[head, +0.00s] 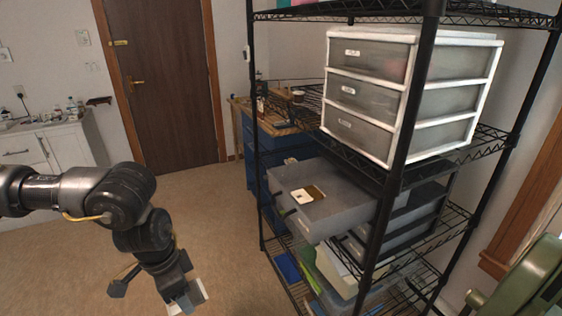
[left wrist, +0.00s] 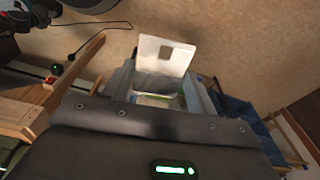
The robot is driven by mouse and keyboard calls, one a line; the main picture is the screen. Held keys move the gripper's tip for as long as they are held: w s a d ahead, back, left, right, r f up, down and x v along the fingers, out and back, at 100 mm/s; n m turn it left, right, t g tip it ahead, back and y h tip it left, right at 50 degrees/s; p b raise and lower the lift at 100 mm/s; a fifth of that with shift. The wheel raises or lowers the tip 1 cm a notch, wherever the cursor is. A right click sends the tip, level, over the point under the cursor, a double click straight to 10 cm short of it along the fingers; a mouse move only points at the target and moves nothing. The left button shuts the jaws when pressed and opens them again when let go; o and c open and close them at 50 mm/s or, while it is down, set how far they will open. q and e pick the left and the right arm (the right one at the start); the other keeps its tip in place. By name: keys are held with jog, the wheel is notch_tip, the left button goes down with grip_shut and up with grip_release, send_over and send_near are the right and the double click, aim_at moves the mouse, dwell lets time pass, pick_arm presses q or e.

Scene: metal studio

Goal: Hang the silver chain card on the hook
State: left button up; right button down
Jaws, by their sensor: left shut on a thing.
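My left gripper (head: 182,296) points down at the lower left of the head view, well left of the rack. It is shut on a white card (head: 201,290). In the left wrist view the card (left wrist: 165,52) stands up between the fingers (left wrist: 160,95); it has a small square cutout near its top and a grey, shiny lower part. A second white card (head: 304,195) with a dark gold part lies at the open grey drawer on the rack. Dark hook-like pieces (head: 284,214) show at that drawer's front, too small to tell clearly. My right gripper is not in view.
A black wire rack (head: 396,160) fills the right side, with a white three-drawer unit (head: 372,95) above the pulled-out grey drawer (head: 335,208). A white cabinet (head: 45,150) stands at the far left. The carpet (head: 70,265) between is clear.

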pick_arm(q)
jog(key=shift+w+r, duration=0.45)
jog(key=shift+r, duration=0.3)
notch_tip(320, 180, up, 10)
jog(key=w+n, duration=0.1)
jog(key=n, duration=0.6)
jog(key=shift+w+a+r+n+t+y, duration=0.15)
jog(key=shift+w+n+t+y, duration=0.15)
jog(key=shift+w+y, duration=0.1)
